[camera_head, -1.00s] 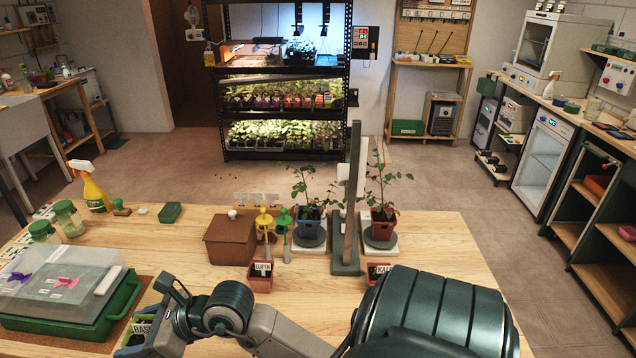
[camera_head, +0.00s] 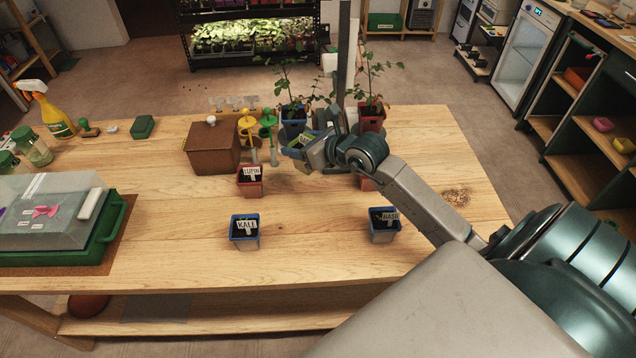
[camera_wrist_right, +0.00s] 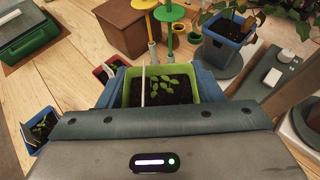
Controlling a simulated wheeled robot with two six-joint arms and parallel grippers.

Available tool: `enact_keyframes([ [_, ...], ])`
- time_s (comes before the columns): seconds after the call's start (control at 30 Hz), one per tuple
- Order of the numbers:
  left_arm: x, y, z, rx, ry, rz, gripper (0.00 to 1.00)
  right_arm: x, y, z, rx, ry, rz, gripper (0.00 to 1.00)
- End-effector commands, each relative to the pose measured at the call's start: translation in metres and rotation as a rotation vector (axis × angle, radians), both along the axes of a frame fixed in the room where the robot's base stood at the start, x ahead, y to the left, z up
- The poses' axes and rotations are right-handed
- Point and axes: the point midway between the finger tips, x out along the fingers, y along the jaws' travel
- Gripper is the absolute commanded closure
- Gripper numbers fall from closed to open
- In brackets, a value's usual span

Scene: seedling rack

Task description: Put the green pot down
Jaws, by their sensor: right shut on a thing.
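The green pot (camera_wrist_right: 190,75) shows in the right wrist view with dark soil, a small seedling and a white label stake. My right gripper (camera_head: 300,147) is shut on it, with blue pads on both sides of the pot. In the head view the pot is mostly hidden by the gripper; a bit of its yellow-green rim (camera_head: 304,140) shows. The gripper holds it at the table's middle, in front of the tall plant in a blue pot (camera_head: 293,121). Whether its base touches anything cannot be told. My left gripper is not in view.
A red LUPIN pot (camera_head: 250,188), a blue KALE pot (camera_head: 245,240) and a blue BASIL pot (camera_head: 384,233) stand on the table (camera_head: 310,265). A grey post (camera_head: 346,65) rises behind. The front middle is clear.

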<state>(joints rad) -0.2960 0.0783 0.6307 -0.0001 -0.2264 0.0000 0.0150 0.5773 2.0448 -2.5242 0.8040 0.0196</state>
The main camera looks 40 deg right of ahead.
Motion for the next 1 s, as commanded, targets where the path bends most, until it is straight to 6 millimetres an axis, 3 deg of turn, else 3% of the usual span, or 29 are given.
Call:
enact_keyframes([
  [0.1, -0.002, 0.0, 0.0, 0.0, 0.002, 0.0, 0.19, 0.007, -0.015, -0.011, 0.002, -0.002, -0.023, 0.66],
  [0.33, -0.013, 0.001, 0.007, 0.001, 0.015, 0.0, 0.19, 0.007, -0.015, -0.051, 0.003, -0.002, -0.027, 0.66],
  [0.7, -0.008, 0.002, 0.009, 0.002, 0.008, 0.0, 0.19, 0.007, -0.015, -0.096, 0.003, -0.003, -0.026, 0.66],
  [1.0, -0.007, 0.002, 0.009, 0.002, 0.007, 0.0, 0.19, 0.007, -0.015, -0.101, 0.0, -0.006, -0.024, 0.66],
])
